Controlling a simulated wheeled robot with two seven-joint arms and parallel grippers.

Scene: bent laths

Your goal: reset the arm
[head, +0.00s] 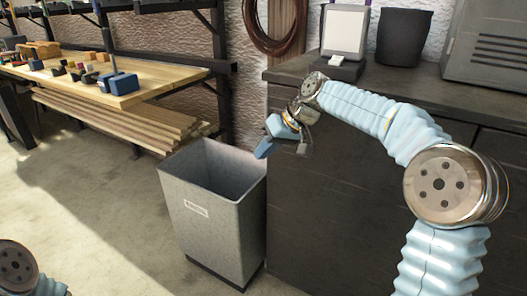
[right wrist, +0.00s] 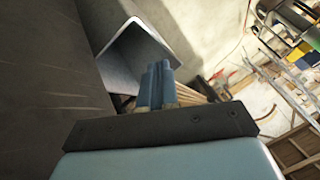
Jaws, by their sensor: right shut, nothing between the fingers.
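My right arm comes in from the right in the head view, in front of the dark cabinet. Its right gripper (head: 262,150) hangs near the cabinet's left end, beside and above the grey bin's rim. In the right wrist view the blue fingers of the right gripper (right wrist: 157,68) are together, with nothing between them. The open grey bin (head: 212,215) stands on the floor and also shows past the fingers in the right wrist view (right wrist: 122,60). Only a joint of my left arm shows at the head view's lower left; its gripper is out of view.
The dark cabinet (head: 340,210) fills the right side, carrying a small display device (head: 345,32), a black pot (head: 403,38) and a grey case (head: 488,45). A wooden workbench (head: 150,88) with blocks stands at left, stacked laths (head: 120,118) below it. Floor at lower left is clear.

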